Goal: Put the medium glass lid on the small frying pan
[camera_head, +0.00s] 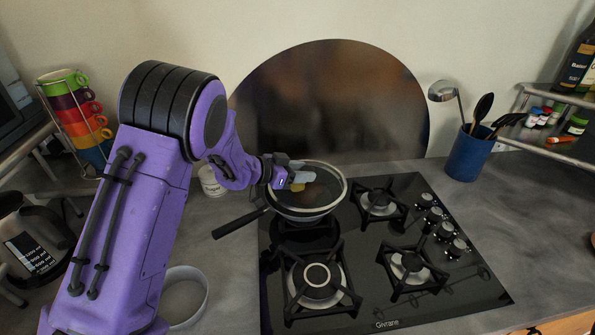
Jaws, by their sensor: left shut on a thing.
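The small frying pan (241,223) is on the back left burner of the black hob, its dark handle pointing to the lower left. The glass lid (325,188), with a pale metal rim, is over the pan and hides most of its inside. My left gripper (297,179) reaches in from the left and is shut on the lid near its middle; the fingers hide the knob. The lid looks slightly tilted. I cannot tell whether its rim touches the pan all round. My right gripper is not in view.
The black gas hob (456,284) has several burner grates and knobs on its right. A blue utensil pot (468,155) stands at the back right. A white bowl (184,297) and a sugar jar (211,183) are left of the hob. Stacked cups (85,122) stand at the far left.

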